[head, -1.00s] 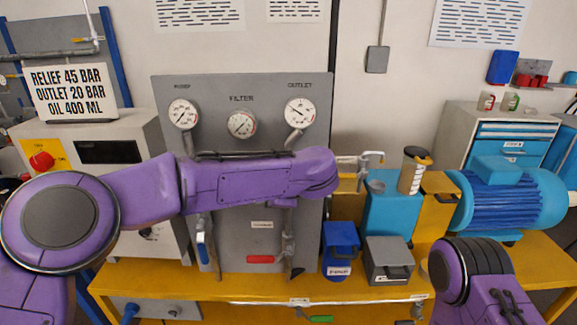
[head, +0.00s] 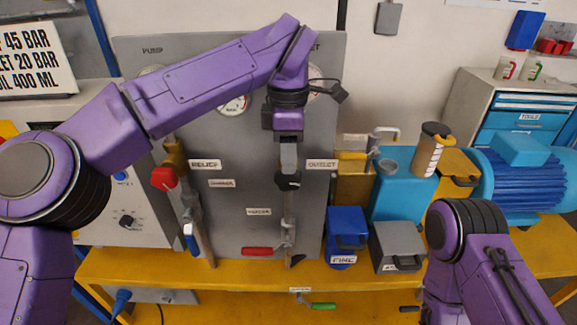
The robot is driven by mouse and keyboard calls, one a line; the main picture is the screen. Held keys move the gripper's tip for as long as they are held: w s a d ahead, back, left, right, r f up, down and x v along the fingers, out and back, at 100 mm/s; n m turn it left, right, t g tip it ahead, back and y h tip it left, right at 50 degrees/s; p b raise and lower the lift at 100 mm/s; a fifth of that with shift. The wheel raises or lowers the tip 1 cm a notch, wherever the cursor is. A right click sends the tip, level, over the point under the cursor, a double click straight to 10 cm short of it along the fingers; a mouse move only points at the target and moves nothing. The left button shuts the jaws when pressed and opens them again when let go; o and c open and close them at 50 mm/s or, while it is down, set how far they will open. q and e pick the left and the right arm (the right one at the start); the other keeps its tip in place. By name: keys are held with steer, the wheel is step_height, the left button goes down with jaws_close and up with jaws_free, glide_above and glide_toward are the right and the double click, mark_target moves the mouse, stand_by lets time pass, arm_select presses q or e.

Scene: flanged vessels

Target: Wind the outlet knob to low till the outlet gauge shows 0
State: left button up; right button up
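My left arm crosses in front of the grey panel (head: 240,215), and its wrist hangs down. My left gripper (head: 289,172) points down at a black knob (head: 289,182) with a white mark, left of the OUTLET label (head: 321,163). The fingers overlap the knob's top in view; whether they grip it I cannot tell. The outlet gauge (head: 316,76) is mostly hidden behind my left wrist, so its needle cannot be read. My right arm is at the lower right; its gripper is not in view.
A red relief knob (head: 163,179) sits at the panel's left. A red-handled lever (head: 258,251) is below the black knob. A blue bin (head: 345,228) and a grey bin (head: 391,240) stand right of the panel on the yellow bench (head: 200,280).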

mark_target(280, 171)
arm_select(q)
step_height(280, 171, down, 2)
steer(key=shift+w+f, duration=0.1)
steer(key=shift+f, duration=0.1)
steer(key=shift+r, duration=0.1)
jaws_close()
steer(key=shift+a+f+h+b, duration=0.35)
steer(key=shift+h+b, duration=0.45)
steer(key=shift+b, duration=0.25)
steer(key=h+b, duration=0.1)
steer(key=b, duration=0.1)
steer(key=a+h+b, duration=0.1)
steer(key=h+b, duration=0.1)
steer(key=shift+a+f, duration=0.1)
steer(key=shift+f, duration=0.1)
steer(key=shift+a+h+b, duration=0.3)
steer(key=shift+h+b, duration=0.9)
steer(key=shift+b, duration=0.05)
